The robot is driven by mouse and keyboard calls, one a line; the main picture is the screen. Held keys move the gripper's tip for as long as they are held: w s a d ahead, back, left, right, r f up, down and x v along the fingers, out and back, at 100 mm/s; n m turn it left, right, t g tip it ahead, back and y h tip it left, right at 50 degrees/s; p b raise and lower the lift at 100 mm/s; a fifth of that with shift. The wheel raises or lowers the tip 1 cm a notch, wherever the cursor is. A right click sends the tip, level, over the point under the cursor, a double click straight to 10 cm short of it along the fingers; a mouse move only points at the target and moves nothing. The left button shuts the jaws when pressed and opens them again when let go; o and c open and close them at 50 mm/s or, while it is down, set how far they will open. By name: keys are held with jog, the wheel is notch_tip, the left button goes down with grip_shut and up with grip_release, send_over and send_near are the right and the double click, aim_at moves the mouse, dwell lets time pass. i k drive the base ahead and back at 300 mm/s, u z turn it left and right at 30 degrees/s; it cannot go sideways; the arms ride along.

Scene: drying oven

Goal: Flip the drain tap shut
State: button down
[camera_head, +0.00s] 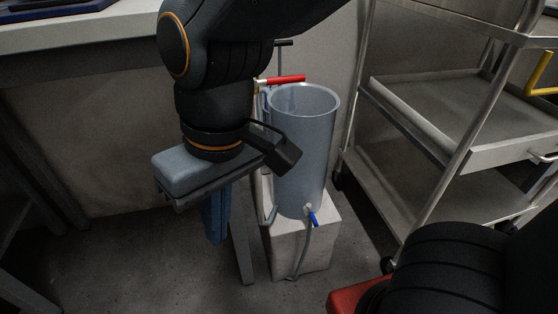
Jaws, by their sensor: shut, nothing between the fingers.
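A translucent grey-blue cylindrical tank (303,150) stands on a pale block. The drain tap (313,217) sits low on the tank's front, with a small blue lever that slants down to the right. A grey hose (304,251) runs down from the tap to the floor. My gripper (216,225) points down, left of the tank and apart from the tap. Its blue fingers are shut with nothing between them.
A pipe with a red lever (287,79) is behind the tank's rim. A metal shelf cart (430,110) stands close on the right. A white-topped bench (70,32) is on the left. The pale block (308,250) under the tank stands on open floor.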

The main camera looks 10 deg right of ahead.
aim_at(308, 205)
jog(key=u, duration=1.8)
jog(key=k, duration=0.7)
jog(key=z, duration=1.75)
